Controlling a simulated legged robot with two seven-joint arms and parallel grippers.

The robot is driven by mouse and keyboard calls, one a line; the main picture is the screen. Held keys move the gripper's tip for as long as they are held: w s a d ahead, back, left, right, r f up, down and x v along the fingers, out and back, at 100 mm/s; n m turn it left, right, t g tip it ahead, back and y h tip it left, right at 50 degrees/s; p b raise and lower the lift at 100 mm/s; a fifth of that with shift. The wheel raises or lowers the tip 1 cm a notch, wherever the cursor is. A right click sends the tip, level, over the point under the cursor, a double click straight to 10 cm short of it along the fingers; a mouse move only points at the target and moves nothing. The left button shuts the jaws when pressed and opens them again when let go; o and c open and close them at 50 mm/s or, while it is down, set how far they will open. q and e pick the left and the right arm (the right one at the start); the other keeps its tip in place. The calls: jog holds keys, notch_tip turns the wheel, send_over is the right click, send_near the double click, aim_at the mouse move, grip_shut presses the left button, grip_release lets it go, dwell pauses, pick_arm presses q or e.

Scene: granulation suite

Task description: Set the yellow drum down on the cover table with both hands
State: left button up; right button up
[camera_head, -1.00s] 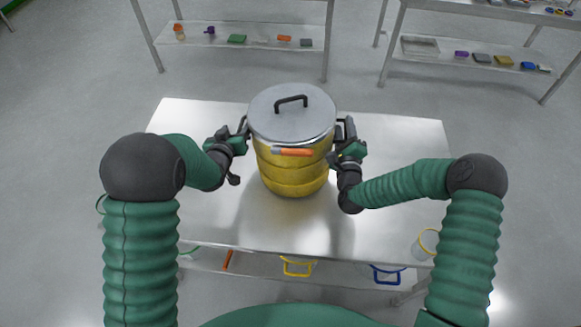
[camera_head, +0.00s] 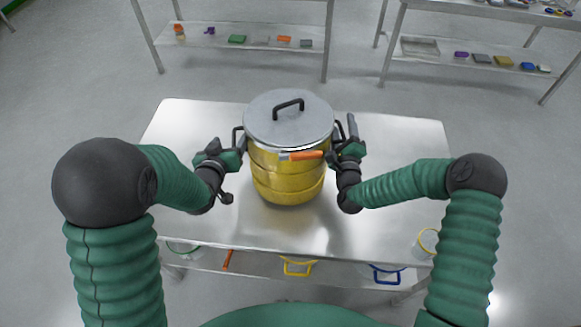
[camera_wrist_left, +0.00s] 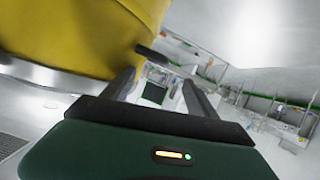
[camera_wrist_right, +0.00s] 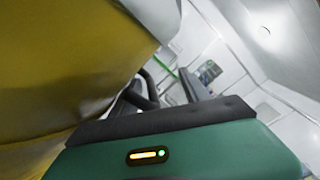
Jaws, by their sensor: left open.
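The yellow drum (camera_head: 288,185) stands upright over the middle of the cover table (camera_head: 400,140), with a grey lid (camera_head: 270,125) and dark side handles. Its base looks to be on the tabletop, but contact is hard to confirm. My left gripper (camera_head: 238,150) is open beside the left handle (camera_head: 237,136). In the left wrist view a dark handle piece (camera_wrist_left: 150,54) shows near the fingertips, beside the drum wall (camera_wrist_left: 80,30). My right gripper (camera_head: 345,140) is at the right handle. In the right wrist view the dark handle (camera_wrist_right: 150,92) shows between the fingers; their grip is unclear.
An orange and grey piece (camera_head: 308,155) is on the drum's near side. The tabletop is otherwise clear. A lower shelf (camera_head: 255,262) holds items including a yellow-handled one (camera_head: 298,268) and a blue-handled one (camera_head: 387,275). Two shelving units stand behind.

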jog(key=o, duration=0.4)
jog(key=shift+o, duration=0.2)
jog(key=s, duration=1.2)
jog(key=shift+a, duration=0.3)
pick_arm(q)
jog(key=shift+a, duration=0.1)
jog(key=s+a, duration=0.2)
jog(key=a, duration=0.3)
jog(key=shift+a, duration=0.35)
pick_arm(e)
jog(key=shift+f, duration=0.1)
